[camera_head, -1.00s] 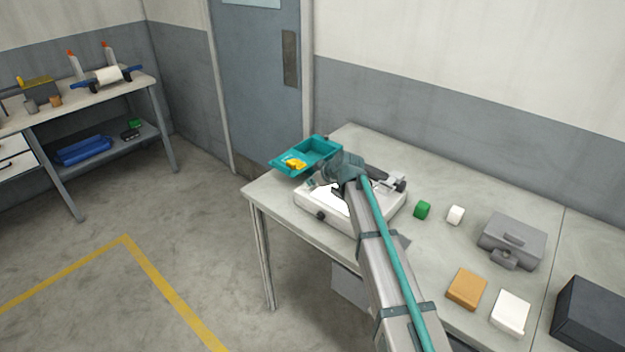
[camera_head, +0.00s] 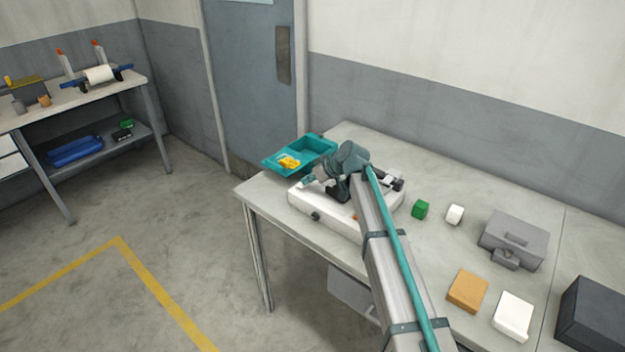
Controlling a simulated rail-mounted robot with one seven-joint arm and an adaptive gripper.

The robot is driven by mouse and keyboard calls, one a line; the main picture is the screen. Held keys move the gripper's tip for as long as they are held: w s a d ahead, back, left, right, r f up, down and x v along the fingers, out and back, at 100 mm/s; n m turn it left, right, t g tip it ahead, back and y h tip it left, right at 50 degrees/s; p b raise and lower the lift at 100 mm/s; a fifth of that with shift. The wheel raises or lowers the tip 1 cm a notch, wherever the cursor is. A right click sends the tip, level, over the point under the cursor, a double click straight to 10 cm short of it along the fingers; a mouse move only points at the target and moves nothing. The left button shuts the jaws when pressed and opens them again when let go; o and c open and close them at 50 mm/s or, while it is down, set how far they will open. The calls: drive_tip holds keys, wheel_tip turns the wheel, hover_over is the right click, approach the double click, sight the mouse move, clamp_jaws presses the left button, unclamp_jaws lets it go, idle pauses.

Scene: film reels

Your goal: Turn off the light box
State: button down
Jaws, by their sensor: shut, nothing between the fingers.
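The light box (camera_head: 331,221) is a low white box on the table near its left front corner. A dark round knob (camera_head: 315,216) sticks out of its front side. My gripper (camera_head: 309,182) is over the left part of the box, pointing left, shut with nothing held. My wrist and forearm cover much of the box's top, so I cannot tell how bright the panel is. Whether the fingertips touch the box cannot be told.
A teal tray (camera_head: 272,166) with a yellow item (camera_head: 288,161) sits behind the box. To the right are a green block (camera_head: 420,209), a white block (camera_head: 454,214), a grey case (camera_head: 513,237), an orange block (camera_head: 467,291) and a white block (camera_head: 513,316).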

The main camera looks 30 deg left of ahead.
drive_tip(key=shift+s+d+f, duration=0.15)
drive_tip(key=shift+s+f, duration=0.45)
drive_tip(key=shift+s, duration=0.3)
drive_tip(key=shift+r, duration=0.15)
drive_tip(key=r, duration=0.2)
drive_tip(key=w+r, duration=0.1)
drive_tip(key=r, duration=0.1)
drive_tip(key=shift+w+r, duration=0.2)
drive_tip(key=shift+r, duration=0.15)
drive_tip(key=w+b+v, duration=0.1)
drive_tip(key=b+v, duration=0.1)
drive_tip(key=v, duration=0.8)
drive_tip(key=shift+w, duration=0.25)
drive_tip(key=shift+r, duration=0.1)
